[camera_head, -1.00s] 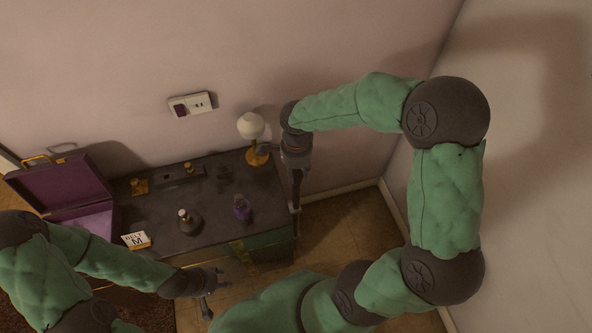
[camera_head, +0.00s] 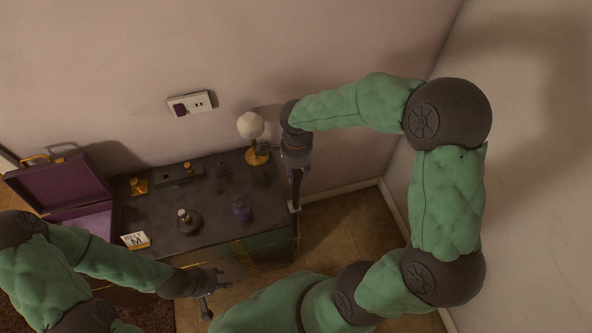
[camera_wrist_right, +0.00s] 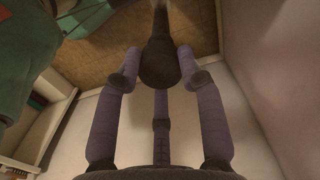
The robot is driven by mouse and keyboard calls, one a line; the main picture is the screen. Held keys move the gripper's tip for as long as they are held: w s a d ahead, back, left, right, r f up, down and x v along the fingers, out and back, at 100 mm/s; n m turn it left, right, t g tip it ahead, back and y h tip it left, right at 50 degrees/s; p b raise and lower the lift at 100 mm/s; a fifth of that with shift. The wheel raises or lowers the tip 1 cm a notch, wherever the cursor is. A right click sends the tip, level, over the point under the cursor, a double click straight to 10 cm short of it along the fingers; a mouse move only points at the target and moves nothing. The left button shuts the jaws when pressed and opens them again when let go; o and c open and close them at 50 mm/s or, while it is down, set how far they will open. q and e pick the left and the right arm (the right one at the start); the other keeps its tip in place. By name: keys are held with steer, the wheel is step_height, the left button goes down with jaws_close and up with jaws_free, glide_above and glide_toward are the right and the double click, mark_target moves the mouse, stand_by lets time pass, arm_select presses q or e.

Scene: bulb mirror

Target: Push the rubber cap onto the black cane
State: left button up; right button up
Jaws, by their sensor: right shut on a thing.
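My right gripper (camera_wrist_right: 158,80) has its fingers closed around the rounded dark end of the black cane (camera_wrist_right: 158,55). The cane's shaft runs away from the fingers toward the floor in the right wrist view. In the head view my right gripper (camera_head: 296,178) points down just past the right end of the dresser, close to the wall. My left gripper (camera_head: 212,288) is at the lower left in front of the dresser, with fingers spread and nothing visible between them. I cannot make out the rubber cap in either view.
Walls stand behind and to the right. Floor is clear right of the dresser.

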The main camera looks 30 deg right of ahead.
mark_target(297, 172)
steer(key=shift+f+b, duration=1.2)
steer(key=shift+f, duration=0.15)
stand_by(0.5)
steer(key=shift+r, duration=0.2)
steer(key=shift+r+p, duration=0.75)
steer(key=shift+r, duration=0.15)
stand_by(1.3)
steer(key=shift+f+b, duration=0.9)
steer(key=shift+f, duration=0.15)
steer(key=o, duration=0.9)
step_height(297, 172, up, 12)
steer(key=shift+d, duration=0.15)
